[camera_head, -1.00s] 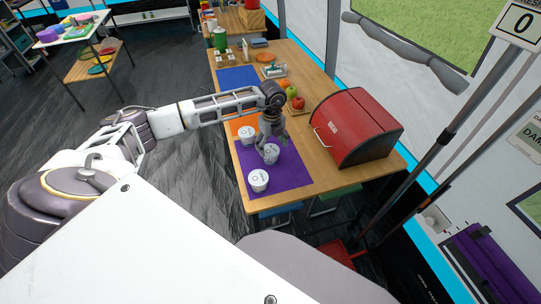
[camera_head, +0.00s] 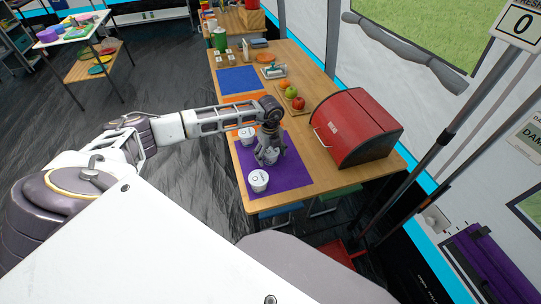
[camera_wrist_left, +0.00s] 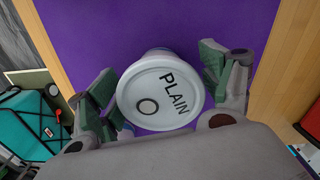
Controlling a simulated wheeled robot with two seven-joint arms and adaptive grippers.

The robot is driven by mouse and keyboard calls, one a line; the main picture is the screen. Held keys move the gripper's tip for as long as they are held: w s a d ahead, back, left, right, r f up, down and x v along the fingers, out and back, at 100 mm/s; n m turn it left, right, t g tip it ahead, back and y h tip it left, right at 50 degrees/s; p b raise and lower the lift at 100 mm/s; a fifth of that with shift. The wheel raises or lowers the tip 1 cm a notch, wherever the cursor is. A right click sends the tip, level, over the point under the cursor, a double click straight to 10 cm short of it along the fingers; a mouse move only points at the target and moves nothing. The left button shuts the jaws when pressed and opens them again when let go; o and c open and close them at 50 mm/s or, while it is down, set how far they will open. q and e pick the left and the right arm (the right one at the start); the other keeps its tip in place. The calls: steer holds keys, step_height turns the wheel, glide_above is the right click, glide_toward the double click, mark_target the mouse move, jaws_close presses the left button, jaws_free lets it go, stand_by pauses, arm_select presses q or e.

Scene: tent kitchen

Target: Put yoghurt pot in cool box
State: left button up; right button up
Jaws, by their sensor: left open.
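Three white yoghurt pots stand on the purple mat (camera_head: 290,178). One pot (camera_head: 247,135) is at the mat's far left corner and another pot (camera_head: 259,180) is near its front edge. My left gripper (camera_head: 269,158) points down over the third pot, which it partly hides. In the left wrist view this pot's lid (camera_wrist_left: 160,93) reads "PLAIN" and lies between the two open fingers. The left finger looks close to its rim; I cannot tell whether they touch. A red box (camera_head: 352,128) with a rounded lid, seemingly shut, stands on the table to the right.
Apples (camera_head: 298,103) sit on a small board behind my gripper. Blue (camera_head: 237,80) and orange mats lie farther back on the wooden table (camera_head: 322,176). A teal item (camera_wrist_left: 32,122) shows lower, beyond the table edge, in the left wrist view. The table's front right is clear.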

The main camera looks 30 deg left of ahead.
mark_target(270, 150)
arm_select(q)
steer(key=shift+f, duration=0.5)
steer(key=c, duration=1.1)
steer(key=shift+c, duration=0.6)
steer(key=shift+r, duration=5.05)
